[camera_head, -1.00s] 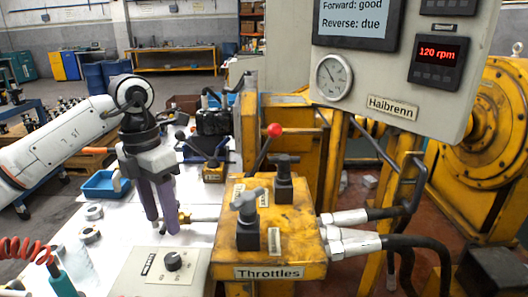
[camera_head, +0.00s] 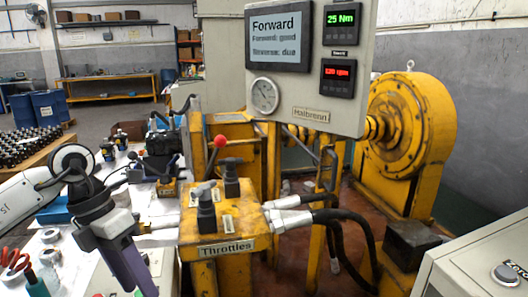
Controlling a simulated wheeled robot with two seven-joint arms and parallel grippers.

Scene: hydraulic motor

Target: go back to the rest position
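My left arm comes in from the left edge, and my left gripper (camera_head: 136,276) points down over the white bench top in the lower left. Its purple-grey fingers overlap from this angle, so I cannot tell how far apart they are. I see nothing clearly held between them. My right gripper is not in view. The yellow throttle block (camera_head: 232,228) stands to the right of the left gripper, apart from it, with two dark lever knobs on top. A red-knobbed lever (camera_head: 220,142) rises behind it.
A display panel (camera_head: 300,60) reads Forward, 25 Nm and 120 rpm. A yellow motor housing (camera_head: 408,135) stands at the right. Metal rings (camera_head: 50,236) and a blue tray (camera_head: 55,211) are on the bench left.

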